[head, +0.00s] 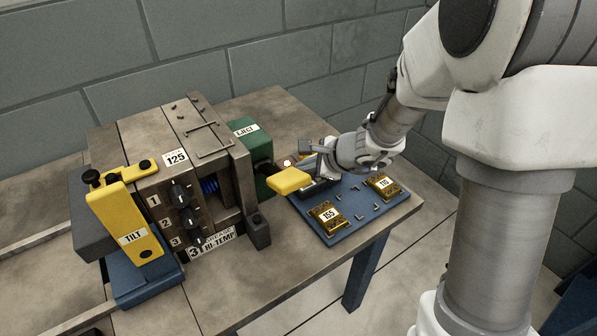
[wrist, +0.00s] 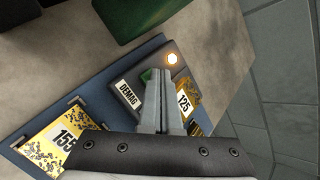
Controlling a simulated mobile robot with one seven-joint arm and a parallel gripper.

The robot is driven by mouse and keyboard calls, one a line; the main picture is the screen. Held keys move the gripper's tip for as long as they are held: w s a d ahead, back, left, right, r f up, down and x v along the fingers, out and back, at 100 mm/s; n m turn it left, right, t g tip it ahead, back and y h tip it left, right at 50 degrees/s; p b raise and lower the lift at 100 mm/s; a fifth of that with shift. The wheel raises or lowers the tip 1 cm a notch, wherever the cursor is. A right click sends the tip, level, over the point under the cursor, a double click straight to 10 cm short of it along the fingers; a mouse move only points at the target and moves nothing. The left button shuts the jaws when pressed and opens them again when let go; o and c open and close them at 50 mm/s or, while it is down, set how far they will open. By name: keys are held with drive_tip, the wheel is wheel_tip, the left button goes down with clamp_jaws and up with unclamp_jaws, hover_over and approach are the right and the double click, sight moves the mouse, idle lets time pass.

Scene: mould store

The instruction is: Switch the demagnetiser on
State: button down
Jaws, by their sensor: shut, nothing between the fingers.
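The demagnetiser is a dark box labelled DEMAG (wrist: 128,92) at the back of the blue board, in the wrist view. Its lamp (wrist: 172,58) glows bright orange-white; the glow also shows in the head view (head: 288,163). A green switch part (wrist: 147,75) shows beside my fingertips. My gripper (wrist: 160,74) is shut and empty, its fingers over the demagnetiser and close to the switch. I cannot tell whether they touch it. In the head view my gripper (head: 325,166) is above the board, with the demagnetiser partly hidden behind the yellow paddle and my wrist.
Gold blocks labelled 155 (head: 328,216) and 110 (head: 383,186) lie on the blue board (head: 346,236); one labelled 125 (wrist: 184,101) is beside the demagnetiser. A yellow paddle (head: 290,181) juts from the green box (head: 252,150). The mould machine (head: 180,150) stands left.

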drive_tip(key=shift+r, duration=0.4)
wheel_tip(320, 180, up, 6)
drive_tip(key=p, duration=0.5)
idle(0.6)
